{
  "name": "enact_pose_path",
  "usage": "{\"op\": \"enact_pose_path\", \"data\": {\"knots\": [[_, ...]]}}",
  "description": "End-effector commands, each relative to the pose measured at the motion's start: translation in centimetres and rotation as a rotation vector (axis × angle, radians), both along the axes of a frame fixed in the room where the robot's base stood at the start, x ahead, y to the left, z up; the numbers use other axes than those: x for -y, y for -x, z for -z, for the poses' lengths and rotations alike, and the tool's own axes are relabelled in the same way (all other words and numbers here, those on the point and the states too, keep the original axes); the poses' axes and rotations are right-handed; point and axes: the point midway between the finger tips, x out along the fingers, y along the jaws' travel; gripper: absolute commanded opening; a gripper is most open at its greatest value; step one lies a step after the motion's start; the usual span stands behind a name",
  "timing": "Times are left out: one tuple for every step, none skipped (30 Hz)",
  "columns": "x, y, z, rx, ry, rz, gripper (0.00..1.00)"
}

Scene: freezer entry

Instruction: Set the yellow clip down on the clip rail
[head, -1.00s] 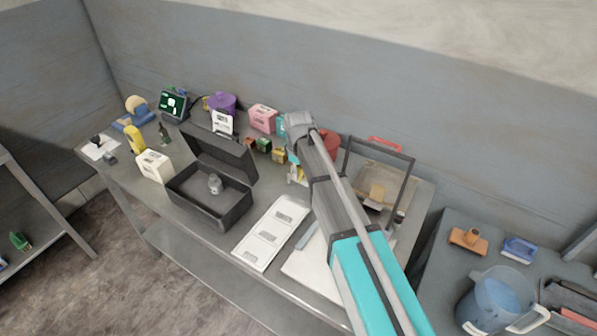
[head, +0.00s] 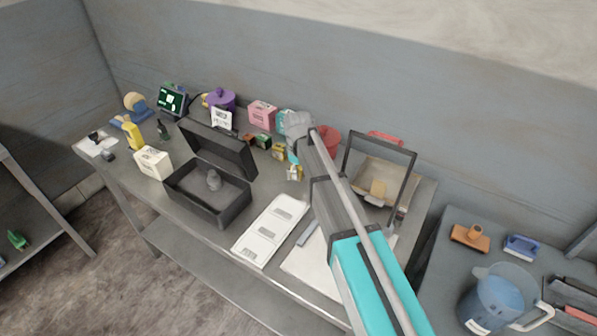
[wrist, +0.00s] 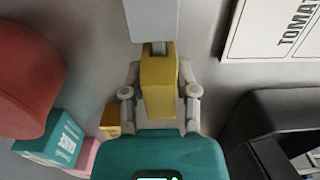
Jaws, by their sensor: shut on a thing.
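The yellow clip (wrist: 159,85) is a yellow block with a small metal piece at its top end in the wrist view. My gripper (wrist: 160,95) is shut on it, with one grey finger on each side. The clip also shows small in the head view (head: 297,176), under the end of my arm. A plain blue-grey bar, which looks like the clip rail (wrist: 150,18), lies just beyond the clip at the top of the wrist view. In the head view the rail (head: 307,234) lies on the table in front of my gripper. I cannot tell whether clip and rail touch.
A white three-panel card (head: 270,231) lies left of the rail, and an open dark box (head: 207,205) is further left. A framed stand (head: 376,170) is to the right. Small boxes, a pink box (head: 262,115) and a red tub (head: 327,139) stand behind.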

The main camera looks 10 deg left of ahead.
Motion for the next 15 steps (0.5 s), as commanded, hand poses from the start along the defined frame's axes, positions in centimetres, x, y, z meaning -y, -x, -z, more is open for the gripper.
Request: {"op": "enact_pose_path", "data": {"knots": [[-0.01,0.0,0.18,0.0,0.0,0.0,0.06],[-0.01,0.01,0.11,0.0,0.0,0.0,0.42],[-0.01,0.01,0.07,0.0,0.0,0.0,0.5],[-0.01,0.01,0.07,0.0,0.0,0.0,0.55],[-0.01,0.01,0.07,0.0,0.0,0.0,0.61],[-0.02,0.02,0.06,0.0,0.0,0.0,0.68],[-0.02,0.02,0.06,0.0,0.0,0.0,0.74],[-0.02,0.0,0.06,0.0,0.0,0.0,0.79],[-0.03,0.01,0.06,0.0,0.0,0.0,0.79],[-0.03,0.01,0.06,0.0,0.0,0.0,0.79],[-0.03,0.01,0.06,0.0,0.0,0.0,0.79],[-0.03,0.01,0.06,0.0,0.0,0.0,0.79],[-0.03,0.02,0.06,0.0,0.0,0.0,0.79],[-0.03,0.02,0.06,0.0,0.0,0.0,0.79],[-0.04,0.02,0.06,0.0,0.0,-0.001,0.79]]}}
